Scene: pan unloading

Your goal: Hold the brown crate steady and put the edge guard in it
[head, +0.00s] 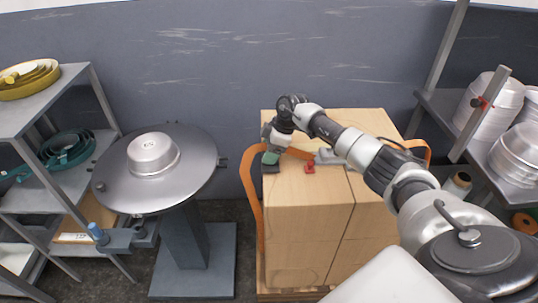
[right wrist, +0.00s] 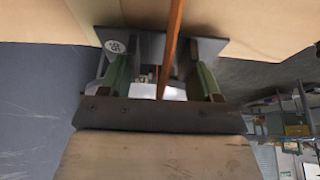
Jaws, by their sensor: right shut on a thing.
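My right gripper (head: 271,157) is at the left edge of the top of the cartons, pointing down. It is shut on a small dark grey piece, which I take to be the edge guard (head: 270,168). In the right wrist view the grey edge guard (right wrist: 208,47) shows beyond the green-padded fingers (right wrist: 160,85), with an orange strap crossing it. A brown crate (head: 72,228) with a pale label lies low on the left shelf, partly hidden. My left gripper does not show clearly.
Tan cartons (head: 310,220) stand in the middle, with orange strap (head: 247,180) hanging at their left side. A red piece (head: 310,169) lies on top. A round metal table (head: 195,185) with a pan (head: 153,153) is left. Shelves with pans (head: 497,105) are right.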

